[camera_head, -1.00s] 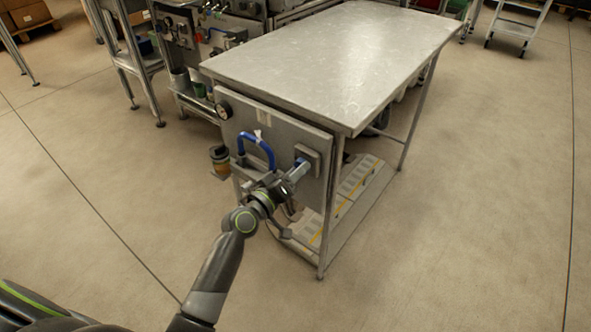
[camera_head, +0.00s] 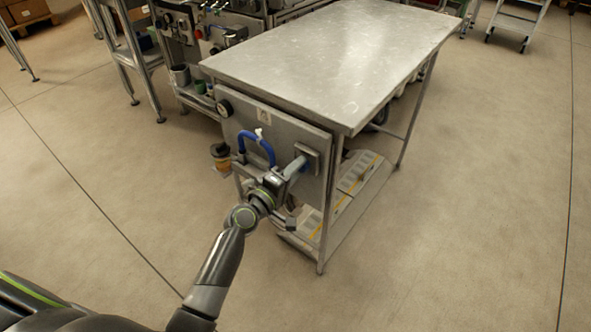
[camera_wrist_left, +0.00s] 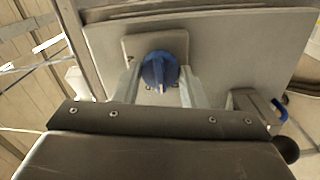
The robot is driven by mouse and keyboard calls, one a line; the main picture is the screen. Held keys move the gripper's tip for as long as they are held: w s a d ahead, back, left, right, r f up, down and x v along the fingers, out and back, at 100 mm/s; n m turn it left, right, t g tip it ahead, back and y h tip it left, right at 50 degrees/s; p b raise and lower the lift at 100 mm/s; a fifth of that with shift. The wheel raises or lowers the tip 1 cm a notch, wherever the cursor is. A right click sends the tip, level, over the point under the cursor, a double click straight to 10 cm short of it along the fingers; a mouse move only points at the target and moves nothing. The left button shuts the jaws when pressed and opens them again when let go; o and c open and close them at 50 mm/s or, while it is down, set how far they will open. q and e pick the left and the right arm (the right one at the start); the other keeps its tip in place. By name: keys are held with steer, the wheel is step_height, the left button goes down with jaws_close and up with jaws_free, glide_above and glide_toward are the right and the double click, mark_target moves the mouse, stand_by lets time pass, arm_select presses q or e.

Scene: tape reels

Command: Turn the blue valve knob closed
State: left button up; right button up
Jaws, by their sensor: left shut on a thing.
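The blue valve knob (camera_wrist_left: 159,71) sits on a square grey plate (camera_wrist_left: 180,45) on the panel, its raised grip bar upright in the left wrist view. My left gripper (camera_wrist_left: 160,82) has one pale finger on each side of the knob and is shut on it. In the head view my left gripper (camera_head: 296,166) reaches the square plate (camera_head: 308,157) on the front panel, and the knob is hidden there behind the fingers. My right gripper is not in view.
The panel (camera_head: 268,118) hangs under a metal-topped table (camera_head: 330,55). A small amber cup (camera_head: 220,157) stands out at the left. The floor in front and to the right is clear.

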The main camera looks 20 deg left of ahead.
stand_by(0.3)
arm_select(q)
steer(key=o, duration=1)
steer(key=shift+b+v, duration=1)
steer(key=shift+v, duration=7.75)
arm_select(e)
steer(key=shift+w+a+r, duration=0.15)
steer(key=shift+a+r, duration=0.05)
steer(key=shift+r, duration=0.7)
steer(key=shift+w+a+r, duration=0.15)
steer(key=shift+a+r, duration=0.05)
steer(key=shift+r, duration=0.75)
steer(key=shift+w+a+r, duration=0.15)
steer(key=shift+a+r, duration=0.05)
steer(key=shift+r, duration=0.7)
